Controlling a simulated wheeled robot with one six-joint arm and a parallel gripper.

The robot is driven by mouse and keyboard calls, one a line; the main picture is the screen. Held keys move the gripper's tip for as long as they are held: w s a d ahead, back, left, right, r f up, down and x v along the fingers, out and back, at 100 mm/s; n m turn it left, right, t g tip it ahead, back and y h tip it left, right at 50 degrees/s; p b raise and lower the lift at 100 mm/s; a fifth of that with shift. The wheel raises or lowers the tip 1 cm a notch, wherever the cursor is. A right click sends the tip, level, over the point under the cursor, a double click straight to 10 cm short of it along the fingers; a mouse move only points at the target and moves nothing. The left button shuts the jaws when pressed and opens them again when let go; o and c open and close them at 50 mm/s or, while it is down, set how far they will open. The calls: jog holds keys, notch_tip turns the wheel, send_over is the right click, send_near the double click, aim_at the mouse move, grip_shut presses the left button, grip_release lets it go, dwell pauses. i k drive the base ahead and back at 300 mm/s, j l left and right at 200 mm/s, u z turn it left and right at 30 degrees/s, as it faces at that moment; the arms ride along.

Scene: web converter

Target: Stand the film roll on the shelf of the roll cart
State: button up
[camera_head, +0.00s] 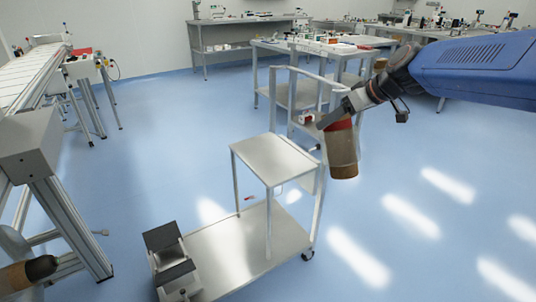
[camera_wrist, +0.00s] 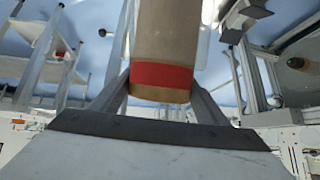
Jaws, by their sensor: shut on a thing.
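The film roll (camera_head: 343,158) is a tan cylinder with a red band near its top. It hangs nearly upright from my gripper (camera_head: 335,118), which is shut on its banded end. In the wrist view the roll (camera_wrist: 166,35) and its red band lie between the two fingers of my gripper (camera_wrist: 162,82). The roll cart has a flat grey shelf (camera_head: 274,157) on posts above a lower deck (camera_head: 255,245). The roll is in the air to the right of the shelf in the head view, apart from it. The shelf top is bare.
A dark angled cradle (camera_head: 165,240) sits at the deck's front left. The cart's tall handle frame (camera_head: 293,100) rises behind the shelf. A conveyor machine (camera_head: 30,145) stands at left. Benches with small items (camera_head: 320,45) stand behind. The blue floor (camera_head: 430,220) at right is clear.

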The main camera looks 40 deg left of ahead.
aim_at(270, 154)
jog(key=i+j, duration=0.1)
jog(key=j, duration=0.8)
jog(key=i+j, duration=0.15)
jog(key=j, duration=0.3)
